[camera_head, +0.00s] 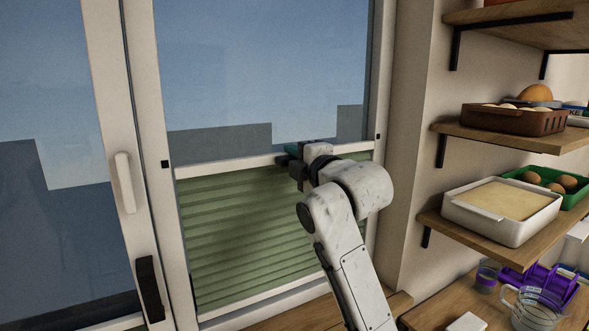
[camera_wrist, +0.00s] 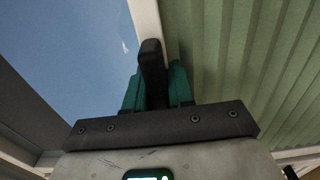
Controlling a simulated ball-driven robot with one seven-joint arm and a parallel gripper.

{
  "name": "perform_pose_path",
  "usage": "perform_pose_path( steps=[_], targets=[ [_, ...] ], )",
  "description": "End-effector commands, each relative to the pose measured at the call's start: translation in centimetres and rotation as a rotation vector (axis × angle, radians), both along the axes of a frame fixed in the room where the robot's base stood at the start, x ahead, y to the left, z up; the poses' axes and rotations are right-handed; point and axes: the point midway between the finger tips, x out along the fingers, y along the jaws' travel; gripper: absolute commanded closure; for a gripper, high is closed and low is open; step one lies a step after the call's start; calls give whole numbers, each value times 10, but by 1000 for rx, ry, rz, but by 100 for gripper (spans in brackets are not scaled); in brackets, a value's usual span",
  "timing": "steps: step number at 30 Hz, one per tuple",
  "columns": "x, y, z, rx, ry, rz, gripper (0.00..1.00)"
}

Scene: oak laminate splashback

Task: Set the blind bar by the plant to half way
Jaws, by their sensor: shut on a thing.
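A green pleated blind (camera_head: 250,235) covers the lower part of the right window pane. Its white bar (camera_head: 225,167) runs across its upper edge, with bare glass above. The bar sits about level with, or slightly below, small black marks on the frame, one at the left (camera_head: 165,163) and one at the right (camera_head: 377,136). My gripper (camera_head: 293,152) is at the bar, right of its middle. In the wrist view its teal fingers (camera_wrist: 157,85) are shut on a black handle (camera_wrist: 152,58) at the white bar (camera_wrist: 145,18). No plant shows.
A white window handle (camera_head: 124,183) and a black one (camera_head: 149,288) are at the left. Wooden shelves at the right hold a white dish (camera_head: 500,228), a green tray (camera_head: 520,174) and a brown tray (camera_head: 514,122). A measuring jug (camera_head: 535,306) stands below.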

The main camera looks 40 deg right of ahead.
Motion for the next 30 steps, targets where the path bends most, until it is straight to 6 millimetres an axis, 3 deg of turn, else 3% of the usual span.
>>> perform_pose_path(
  steps=[1, 5, 17, 18, 24, 30],
  targets=[
    [1, 1, 11, 0, -1, 3, 100],
    [1, 1, 20, 0, 1, 3, 100],
    [1, 1, 21, 2, 2, 3, 100],
    [1, 1, 21, 2, 2, 3, 76],
    [1, 1, 21, 2, 3, 3, 57],
    [1, 0, 21, 1, 2, 2, 57]
  ],
)
